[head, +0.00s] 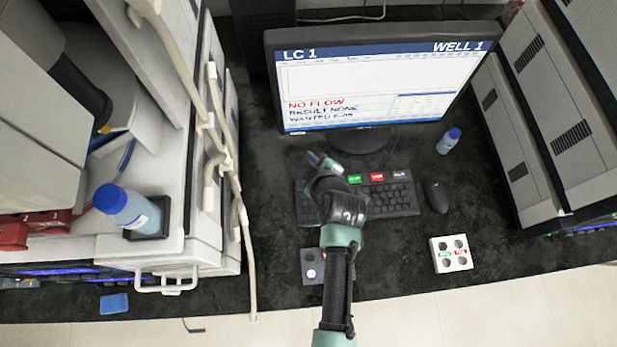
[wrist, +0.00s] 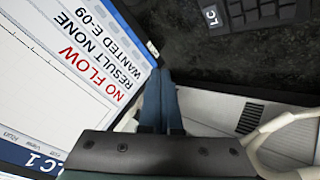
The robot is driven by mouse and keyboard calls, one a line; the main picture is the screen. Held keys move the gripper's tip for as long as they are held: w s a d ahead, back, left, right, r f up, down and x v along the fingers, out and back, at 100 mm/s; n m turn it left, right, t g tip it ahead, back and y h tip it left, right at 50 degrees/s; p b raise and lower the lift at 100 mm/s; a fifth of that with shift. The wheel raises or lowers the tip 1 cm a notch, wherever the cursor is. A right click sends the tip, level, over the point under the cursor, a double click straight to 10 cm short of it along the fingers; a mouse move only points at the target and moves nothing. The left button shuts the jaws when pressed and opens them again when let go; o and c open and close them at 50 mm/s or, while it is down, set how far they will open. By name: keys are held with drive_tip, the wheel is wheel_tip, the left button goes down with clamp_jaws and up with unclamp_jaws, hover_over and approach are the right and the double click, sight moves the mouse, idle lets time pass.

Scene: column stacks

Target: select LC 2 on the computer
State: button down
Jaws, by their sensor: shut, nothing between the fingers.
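The computer's monitor (head: 375,80) reads LC 1 at top left, WELL 1 at top right, and NO FLOW, RESULT NONE, WANTED E-09 below. It also shows, tilted, in the wrist view (wrist: 60,80). The keyboard (head: 395,203) lies in front of it, with green, red and dark labelled keys along its top right. My gripper (head: 316,161) is shut and empty, over the keyboard's upper left. It hides that part in the head view. Its closed fingers (wrist: 168,98) show in the wrist view.
A mouse (head: 436,197) lies right of the keyboard. A blue-capped bottle (head: 450,140) stands by the monitor. A white holder with several holes (head: 451,267) and a small dark box (head: 309,257) sit in front. Instrument stacks (head: 535,110) flank both sides.

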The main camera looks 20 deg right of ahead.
drive_tip(key=shift+s+a+f, duration=0.1)
drive_tip(key=shift+s+f, duration=0.4)
drive_tip(key=shift+f, duration=0.2)
wheel_tip(320, 180, down, 9)
drive_tip(key=b, duration=0.7)
drive_tip(key=shift+r+b, duration=0.1)
drive_tip(key=shift+b, duration=0.25)
idle(1.3)
drive_tip(key=shift+f+b, duration=0.4)
drive_tip(key=shift+f+b, duration=0.45)
idle(0.4)
drive_tip(key=shift+r, duration=0.15)
drive_tip(key=shift+r+p, duration=0.7)
drive_tip(key=shift+r, duration=0.05)
